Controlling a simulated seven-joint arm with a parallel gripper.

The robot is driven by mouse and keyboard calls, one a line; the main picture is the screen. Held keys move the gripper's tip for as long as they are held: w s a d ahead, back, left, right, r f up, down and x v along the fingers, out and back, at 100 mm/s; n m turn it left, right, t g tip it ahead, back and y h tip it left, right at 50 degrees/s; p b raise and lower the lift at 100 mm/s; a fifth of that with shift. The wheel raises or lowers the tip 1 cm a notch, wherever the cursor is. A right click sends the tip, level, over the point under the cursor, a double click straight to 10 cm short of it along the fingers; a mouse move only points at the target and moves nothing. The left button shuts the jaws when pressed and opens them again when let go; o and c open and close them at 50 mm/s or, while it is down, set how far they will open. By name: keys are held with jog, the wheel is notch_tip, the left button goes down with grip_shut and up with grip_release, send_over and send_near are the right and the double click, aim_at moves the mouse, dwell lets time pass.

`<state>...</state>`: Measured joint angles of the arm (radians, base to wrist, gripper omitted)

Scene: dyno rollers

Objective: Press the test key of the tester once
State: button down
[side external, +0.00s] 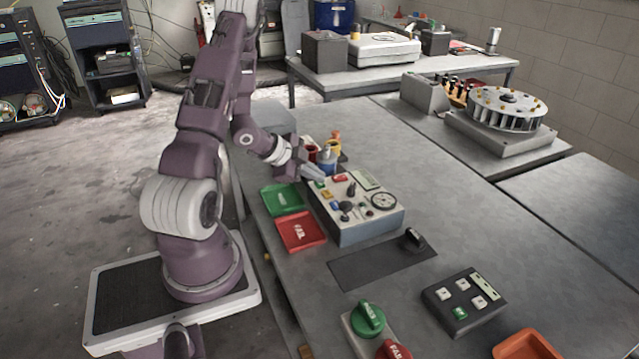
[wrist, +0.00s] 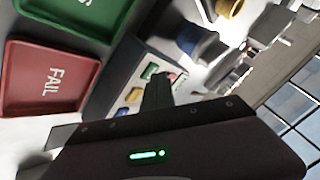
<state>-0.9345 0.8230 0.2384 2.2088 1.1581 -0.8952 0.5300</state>
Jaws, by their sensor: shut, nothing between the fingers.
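The tester (side external: 365,230) is a grey box on the bench with a dial (side external: 384,200), a small display and several coloured keys. Its green key (side external: 319,184), red key (side external: 340,178), yellow key (side external: 326,193) and blue key (side external: 334,207) sit on the top panel. In the wrist view the green key (wrist: 149,71), the yellow key (wrist: 134,94) and the blue key (wrist: 122,112) show just left of the fingers. My gripper (side external: 318,176) is shut and empty at the tester's far left corner, by the green key; it also shows in the wrist view (wrist: 160,80). I cannot tell whether it touches a key. Key labels are unreadable.
A green tray (side external: 283,198) and a red FAIL tray (side external: 301,232) lie left of the tester. Coloured containers (side external: 328,158) stand close behind my gripper. A dark mat (side external: 380,265), a keypad (side external: 463,300) and green and red knobs (side external: 368,318) are nearer. The bench right of the tester is clear.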

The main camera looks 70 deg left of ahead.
aim_at(316, 186)
dwell(0.5)
jog(key=shift+r, duration=0.7)
jog(key=shift+r, duration=2.5)
